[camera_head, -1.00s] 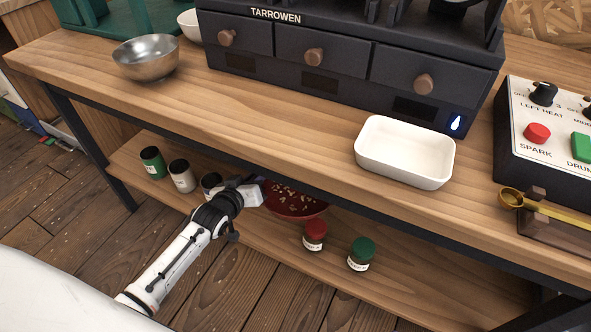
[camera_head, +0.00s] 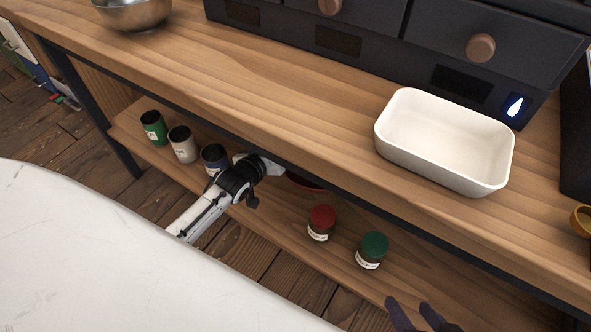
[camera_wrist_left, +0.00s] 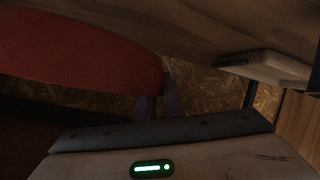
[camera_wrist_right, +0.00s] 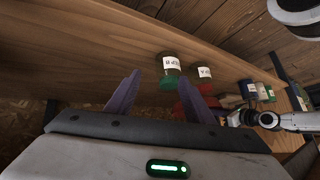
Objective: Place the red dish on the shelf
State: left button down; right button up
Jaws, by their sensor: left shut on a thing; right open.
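The red dish (camera_head: 305,182) shows as a thin sliver under the counter's front edge in the head view; most of it is hidden. In the left wrist view the red dish (camera_wrist_left: 70,52) fills the upper left, and my left gripper (camera_wrist_left: 165,98) is shut on its edge. In the head view my left gripper (camera_head: 277,168) reaches under the counter, its tips hidden. The lower shelf (camera_head: 285,235) runs beneath the counter; I cannot tell whether the dish touches it. My right gripper (camera_head: 415,314) is open and empty at the bottom edge, also seen in the right wrist view (camera_wrist_right: 160,92).
On the shelf, a red-lidded jar (camera_head: 321,222) and a green-lidded jar (camera_head: 371,250) stand right of the dish. Green (camera_head: 154,128), white (camera_head: 183,144) and dark blue (camera_head: 214,158) tins stand left. A white tray (camera_head: 392,148) and metal bowl (camera_head: 132,12) sit on the counter.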

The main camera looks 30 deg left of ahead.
pick_arm(q)
notch_tip(320, 180, down, 6)
jog(key=b, duration=0.3)
jog(key=shift+w+r, duration=0.1)
jog(key=shift+f+b, duration=0.35)
jog(key=shift+f, duration=0.2)
notch_tip(320, 180, down, 2)
jog(key=shift+f+b, duration=0.2)
jog(key=shift+b, duration=0.55)
jog(key=shift+f, duration=0.4)
jog(key=shift+r, duration=0.1)
jog(key=c, duration=1.9)
grip_release()
jog(key=shift+o, duration=0.2)
pick_arm(e)
jog(key=a+r+y, duration=0.1)
jog(key=w+a+r+t+y, duration=0.1)
jog(key=a+r, duration=0.1)
jog(key=shift+w+a+r, duration=0.1)
jog(key=shift+w+a, duration=0.05)
jog(key=shift+w, duration=0.05)
